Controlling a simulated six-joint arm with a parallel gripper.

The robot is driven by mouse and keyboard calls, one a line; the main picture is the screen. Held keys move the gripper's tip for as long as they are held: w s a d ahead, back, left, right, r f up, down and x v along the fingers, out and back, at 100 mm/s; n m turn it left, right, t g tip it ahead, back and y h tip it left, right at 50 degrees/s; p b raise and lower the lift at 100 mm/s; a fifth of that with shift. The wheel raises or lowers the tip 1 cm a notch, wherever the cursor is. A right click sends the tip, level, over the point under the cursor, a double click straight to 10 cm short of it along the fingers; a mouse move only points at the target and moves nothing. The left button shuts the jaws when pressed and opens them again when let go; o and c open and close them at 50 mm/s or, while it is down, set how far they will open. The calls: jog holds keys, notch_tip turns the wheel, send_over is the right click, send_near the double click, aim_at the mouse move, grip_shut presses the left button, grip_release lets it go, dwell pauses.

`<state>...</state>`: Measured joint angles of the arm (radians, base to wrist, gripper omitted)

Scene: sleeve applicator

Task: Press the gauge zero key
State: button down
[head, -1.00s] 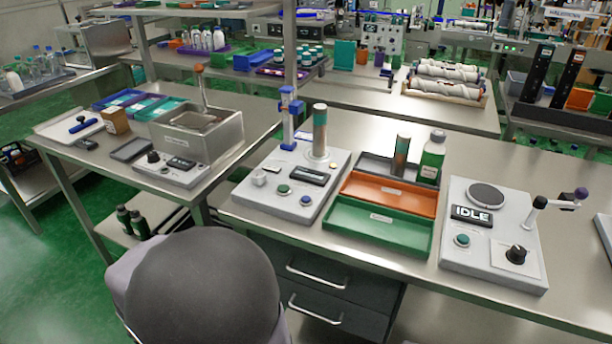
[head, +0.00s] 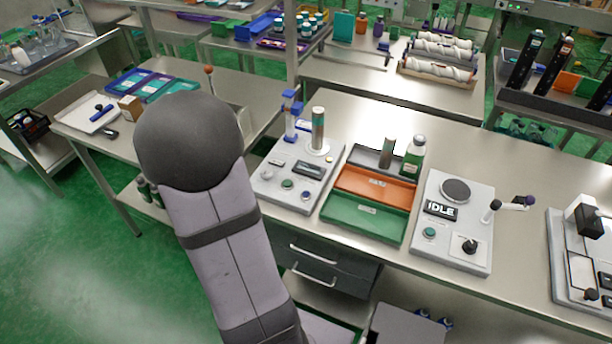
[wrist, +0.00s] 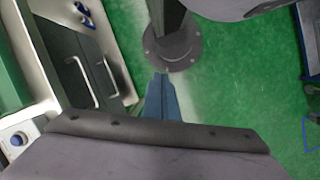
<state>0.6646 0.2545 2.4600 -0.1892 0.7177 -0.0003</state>
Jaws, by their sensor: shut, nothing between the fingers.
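The grey-white station (head: 271,188) with a blue-clamped post and a striped cylinder (head: 318,128) stands on the bench. It carries a dark display (head: 308,170), a green key (head: 287,184) and a blue key (head: 305,196). I cannot read which key is the zero key. In the wrist view, a blue-centred round key (wrist: 17,140) shows at the lower left on a pale panel. My gripper (wrist: 162,78) is shut and empty in the wrist view, over the green floor beside the drawers, apart from any key. The head view does not show it; my arm covers part of the left bench.
Orange (head: 374,187) and green (head: 364,222) trays lie right of the station. Farther right is a panel reading IDLE (head: 440,209) with a crank. Drawers (head: 318,262) with handles are under the bench front. A dark round floor-mounted base (wrist: 172,48) stands ahead in the wrist view.

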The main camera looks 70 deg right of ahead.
jog(key=s+d+r+g+p, duration=0.1)
jog(key=s+d+r+p, duration=0.2)
jog(key=d+r+p, duration=0.25)
notch_tip(320, 180, up, 8)
jog(key=n+h+p, duration=0.3)
jog(key=n+h, duration=0.6)
jog(key=n, duration=0.1)
send_over(306, 194)
jog(key=shift+w+a+t, duration=0.3)
jog(key=shift+w+a, duration=0.05)
jog(key=shift+a, duration=0.1)
jog(key=shift+f, duration=0.1)
notch_tip(306, 194, down, 7)
jog(key=b, duration=0.5)
jog(key=shift+f, duration=0.15)
jog(key=shift+f+b, duration=0.65)
jog(key=shift+b, duration=0.3)
